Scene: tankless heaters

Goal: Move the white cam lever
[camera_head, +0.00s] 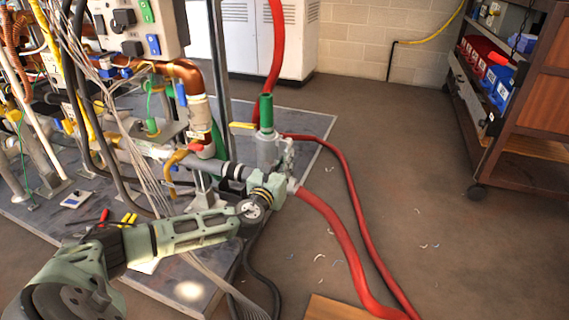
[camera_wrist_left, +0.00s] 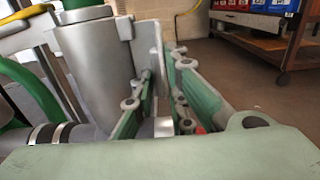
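The grey metal coupling (camera_head: 268,148) with a green top stands at the pipe end, at a red hose. My left gripper (camera_head: 288,180) is right against its lower right side in the head view. In the left wrist view the coupling (camera_wrist_left: 97,70) fills the left, and my left gripper (camera_wrist_left: 162,78) has its two green-padded fingers apart. A pale grey upright plate stands between them, with a small whitish piece (camera_wrist_left: 164,127) lower in the gap. I cannot tell for sure which part is the white cam lever, or whether the fingers touch it. My right gripper is not in view.
Pipes, valves and thin cables crowd the left of the skid. A yellow-handled valve (camera_head: 242,126) sits close to the coupling. Red hoses (camera_head: 345,235) run across the floor. A shelf cart (camera_head: 525,110) with red and blue bins stands right. The floor between is mostly free.

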